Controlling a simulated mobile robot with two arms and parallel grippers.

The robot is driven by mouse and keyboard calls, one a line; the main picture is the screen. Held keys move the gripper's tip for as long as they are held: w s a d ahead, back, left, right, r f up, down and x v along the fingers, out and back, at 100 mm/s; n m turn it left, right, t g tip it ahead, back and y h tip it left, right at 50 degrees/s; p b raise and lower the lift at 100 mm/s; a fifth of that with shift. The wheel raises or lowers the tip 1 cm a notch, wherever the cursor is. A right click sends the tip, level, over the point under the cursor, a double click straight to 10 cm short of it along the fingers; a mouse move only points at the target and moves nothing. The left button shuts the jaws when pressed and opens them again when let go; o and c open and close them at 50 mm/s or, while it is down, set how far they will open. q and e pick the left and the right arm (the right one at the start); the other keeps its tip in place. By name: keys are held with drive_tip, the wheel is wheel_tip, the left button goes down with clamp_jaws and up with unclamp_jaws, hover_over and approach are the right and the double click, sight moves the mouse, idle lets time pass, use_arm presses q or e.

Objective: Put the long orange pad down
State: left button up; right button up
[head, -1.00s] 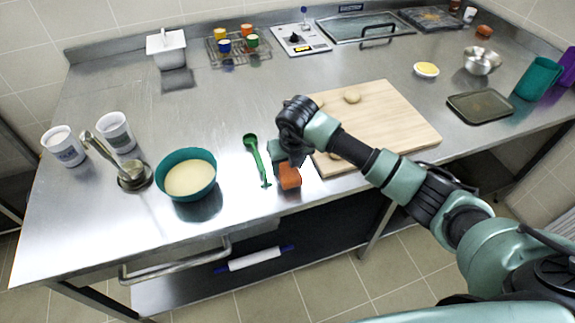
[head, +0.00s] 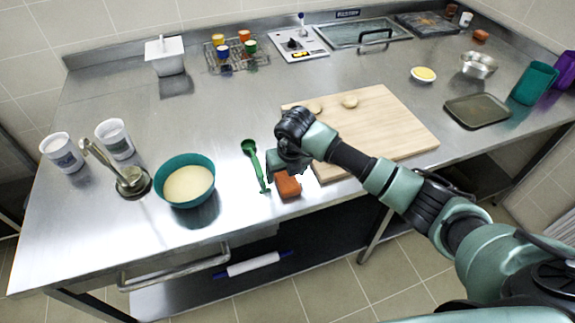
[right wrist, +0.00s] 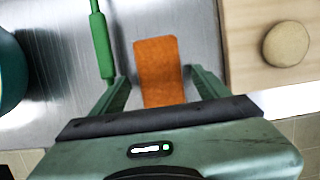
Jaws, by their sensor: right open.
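The long orange pad (head: 287,185) lies on the steel counter near its front edge, between the green ladle and the cutting board. In the right wrist view the pad (right wrist: 158,70) lies between the two spread fingers with a gap on each side, its near end hidden by the gripper body. My right gripper (right wrist: 160,85) is open. In the head view the right gripper (head: 282,170) is just above and behind the pad, partly hidden by its own wrist. My left gripper is not in view.
A green ladle (head: 252,160) lies close left of the pad, with a teal bowl (head: 186,160) of pale batter farther left. The wooden cutting board (head: 390,125) with dough balls is close on the right. The counter's front edge is near.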

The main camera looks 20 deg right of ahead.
sight(290, 185)
drive_tip(key=b+v, duration=0.3)
drive_tip(key=v, duration=0.8)
drive_tip(key=shift+r, duration=0.25)
drive_tip(key=shift+s, duration=0.1)
